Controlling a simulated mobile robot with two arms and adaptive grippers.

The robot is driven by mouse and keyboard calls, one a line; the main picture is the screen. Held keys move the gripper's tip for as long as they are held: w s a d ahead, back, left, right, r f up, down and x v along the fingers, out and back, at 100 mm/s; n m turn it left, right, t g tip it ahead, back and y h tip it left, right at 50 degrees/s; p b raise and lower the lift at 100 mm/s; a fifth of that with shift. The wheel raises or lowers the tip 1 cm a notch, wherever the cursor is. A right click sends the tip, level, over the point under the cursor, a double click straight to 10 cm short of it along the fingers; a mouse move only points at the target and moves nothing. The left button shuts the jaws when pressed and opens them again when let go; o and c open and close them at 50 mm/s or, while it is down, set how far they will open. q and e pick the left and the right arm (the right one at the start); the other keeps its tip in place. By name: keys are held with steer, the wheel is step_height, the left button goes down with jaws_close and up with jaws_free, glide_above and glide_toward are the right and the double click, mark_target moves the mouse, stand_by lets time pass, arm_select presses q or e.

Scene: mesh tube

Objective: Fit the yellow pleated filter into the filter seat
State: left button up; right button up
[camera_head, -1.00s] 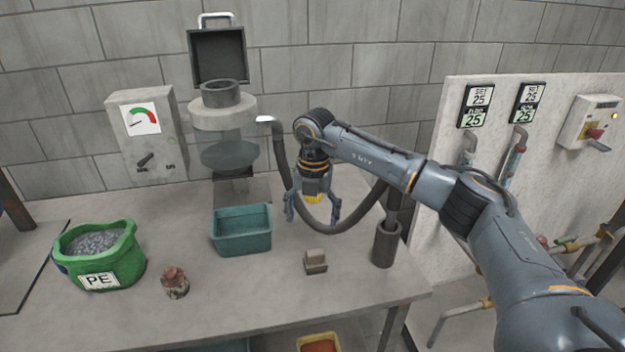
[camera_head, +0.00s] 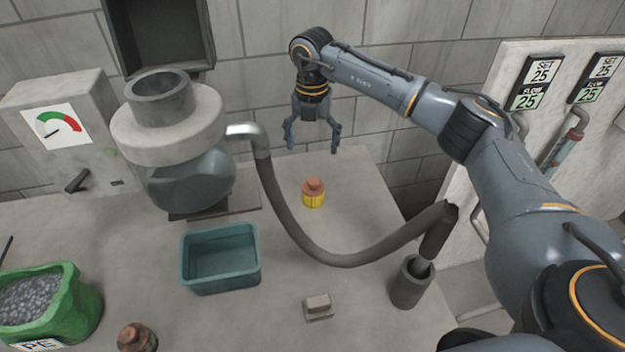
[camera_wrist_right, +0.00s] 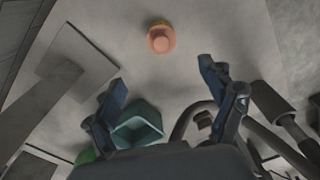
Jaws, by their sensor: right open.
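The yellow pleated filter (camera_head: 313,199) stands upright on the table, with an orange-brown cap on top. In the right wrist view its cap (camera_wrist_right: 161,39) shows beyond the fingertips, apart from them. My right gripper (camera_head: 312,150) is open and empty, up above the filter; its spread fingers also show in the right wrist view (camera_wrist_right: 161,75). The likely filter seat is the grey round collar (camera_head: 160,98) on top of the hopper at left, with its dark lid (camera_head: 160,35) raised behind. The inside of the collar is mostly hidden. My left gripper is not in view.
A dark hose (camera_head: 300,235) loops from the hopper to a grey holder (camera_head: 411,284). A teal bin (camera_head: 221,285), a small beige block (camera_head: 318,307), a rusty dirty piece (camera_head: 137,338) and a green pellet sack (camera_head: 75,310) stand on the table.

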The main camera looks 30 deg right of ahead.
mark_target(313, 181)
step_height(313, 181, down, 8)
steer(key=shift+s+a+r+p, duration=0.1)
steer(key=shift+s+r+p, duration=0.1)
steer(key=shift+p, duration=0.7)
steer(key=shift+w+f, duration=0.15)
steer(key=shift+f, duration=0.15)
steer(key=f+p, duration=0.1)
steer(key=f, duration=0.1)
steer(key=f+p, duration=0.1)
steer(key=f, duration=0.1)
steer(key=shift+d+f, duration=0.2)
steer(key=shift+f, duration=0.5)
steer(key=c, duration=1.3)
